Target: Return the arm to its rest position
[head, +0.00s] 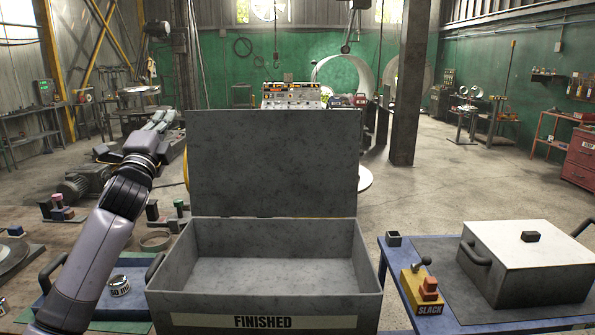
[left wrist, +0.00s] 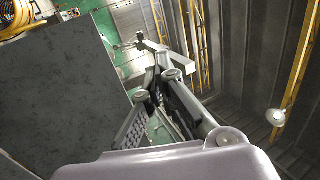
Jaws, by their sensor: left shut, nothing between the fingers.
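My left arm (head: 105,225) rises from the lower left in the head view, beside the open grey box. My left gripper (head: 163,120) is raised left of the box's lid, above the workbench. It is shut and empty. In the left wrist view the gripper (left wrist: 150,45) points away, with its fingers together and nothing between them. A large grey panel (left wrist: 55,90), apparently the box lid, fills the left of that view, apart from the fingers. My right gripper is not in view.
The grey box marked FINISHED (head: 265,320) stands with its lid (head: 272,160) upright and looks empty inside. A blue tray (head: 135,265) with a small metal ring (head: 120,286) lies left. A white-lidded container (head: 535,245) and a SLACK block (head: 420,290) are at right.

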